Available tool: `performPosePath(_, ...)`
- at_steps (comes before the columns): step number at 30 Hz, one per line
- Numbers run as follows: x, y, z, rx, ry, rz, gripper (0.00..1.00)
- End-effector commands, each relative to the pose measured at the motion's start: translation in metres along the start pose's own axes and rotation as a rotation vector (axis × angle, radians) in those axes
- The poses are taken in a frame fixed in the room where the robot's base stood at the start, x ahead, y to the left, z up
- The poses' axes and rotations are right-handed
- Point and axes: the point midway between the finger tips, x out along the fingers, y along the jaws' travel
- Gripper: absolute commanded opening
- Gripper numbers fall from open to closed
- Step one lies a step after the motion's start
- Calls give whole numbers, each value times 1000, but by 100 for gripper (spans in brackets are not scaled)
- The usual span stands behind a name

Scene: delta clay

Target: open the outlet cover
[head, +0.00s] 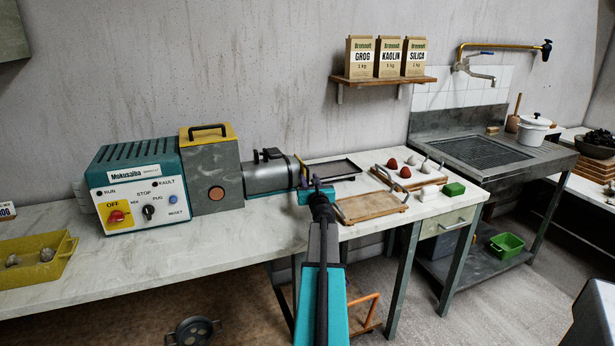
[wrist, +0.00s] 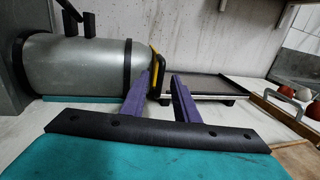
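The pug mill's grey barrel (head: 268,177) lies on its side on the bench and fills the upper left of the wrist view (wrist: 80,64). The outlet cover (head: 302,170), a thin yellow and black plate, stands upright at the barrel's right end. It shows nearly edge-on in the wrist view (wrist: 154,64). My gripper (head: 311,182) is at the outlet end, its purple fingers apart. In the wrist view the fingertips (wrist: 160,78) have the cover's lower edge between them in the picture. I cannot tell whether they touch it.
A dark tray (head: 333,170) lies right of the outlet, and a wooden board (head: 371,206) lies in front of it. Another tray with red and white lumps stands further right. The teal control box (head: 138,185) is at left. A shelf (head: 383,79) hangs above.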

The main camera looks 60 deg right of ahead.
Motion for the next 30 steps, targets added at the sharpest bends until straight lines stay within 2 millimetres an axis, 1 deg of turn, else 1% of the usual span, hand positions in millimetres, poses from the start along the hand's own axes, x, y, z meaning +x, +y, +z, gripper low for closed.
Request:
performPosePath(1, 7, 0, 0, 0, 0, 0, 28)
performPosePath(6, 21, 0, 0, -1, 0, 0, 28)
performPosePath(13, 36, -1, 0, -1, 0, 0, 28)
performPosePath(18, 41, -1, 0, 0, 0, -1, 28)
performPosePath(28, 42, -1, 0, 0, 0, -1, 28)
performPosePath(29, 42, -2, 0, 0, 0, -1, 24)
performPosePath(30, 42, -2, 0, 0, 0, -1, 18)
